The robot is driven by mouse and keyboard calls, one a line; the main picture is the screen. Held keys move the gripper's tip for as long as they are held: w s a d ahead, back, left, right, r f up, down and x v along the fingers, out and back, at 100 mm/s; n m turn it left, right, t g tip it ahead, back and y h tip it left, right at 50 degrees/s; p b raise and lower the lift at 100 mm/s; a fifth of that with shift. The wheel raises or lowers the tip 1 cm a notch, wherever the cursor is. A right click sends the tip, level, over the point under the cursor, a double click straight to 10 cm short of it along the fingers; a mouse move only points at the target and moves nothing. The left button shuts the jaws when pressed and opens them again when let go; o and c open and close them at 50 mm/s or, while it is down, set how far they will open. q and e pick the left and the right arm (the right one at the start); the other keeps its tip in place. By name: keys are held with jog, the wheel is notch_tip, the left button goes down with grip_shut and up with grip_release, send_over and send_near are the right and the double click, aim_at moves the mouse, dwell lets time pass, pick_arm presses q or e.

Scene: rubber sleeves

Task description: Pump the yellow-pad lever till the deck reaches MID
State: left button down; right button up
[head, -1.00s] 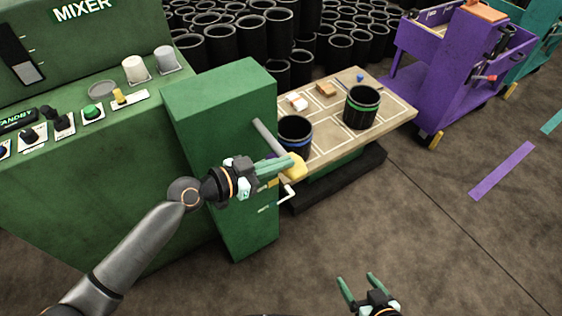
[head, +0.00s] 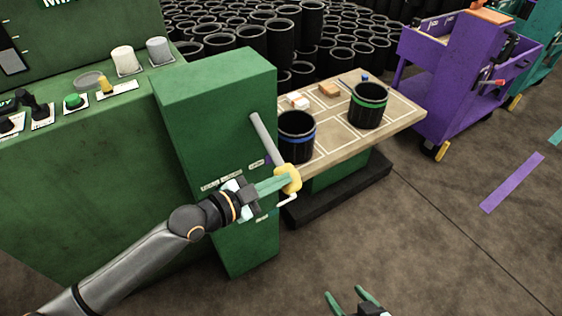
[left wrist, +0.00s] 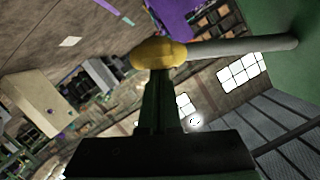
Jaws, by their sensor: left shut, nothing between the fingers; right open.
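The lever is a grey bar (head: 265,138) on the side of the green cabinet (head: 215,95), sloping down to a yellow pad (head: 290,176). My left gripper (head: 278,185) is shut and empty, its fingertips against the pad. In the left wrist view the closed fingers (left wrist: 161,85) meet the yellow pad (left wrist: 158,54). The deck (head: 398,133) is a tan board beside the cabinet, above a green support (head: 338,172). Small labels (head: 222,183) on the cabinet are too small to read, so the deck's level cannot be told. My right gripper (head: 350,298) is open and empty at the bottom edge.
A blue-banded black bin (head: 296,140), a green-banded one (head: 367,105) and small blocks (head: 329,90) stand on the deck. A purple cart (head: 460,75) stands at right. The floor in front is clear.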

pick_arm(q)
jog(key=shift+w+a+f+m+b, duration=0.1)
jog(key=shift+f+m+b, duration=0.05)
jog(key=shift+f, duration=0.25)
jog(key=shift+w+a+f+m+b, duration=0.1)
jog(key=shift+f+m+b, duration=0.05)
jog(key=shift+f, duration=0.2)
pick_arm(e)
jog(key=shift+s+d+f, duration=0.1)
jog(key=shift+s+f, duration=0.05)
jog(key=shift+f, duration=0.35)
pick_arm(q)
jog(key=shift+f, duration=0.1)
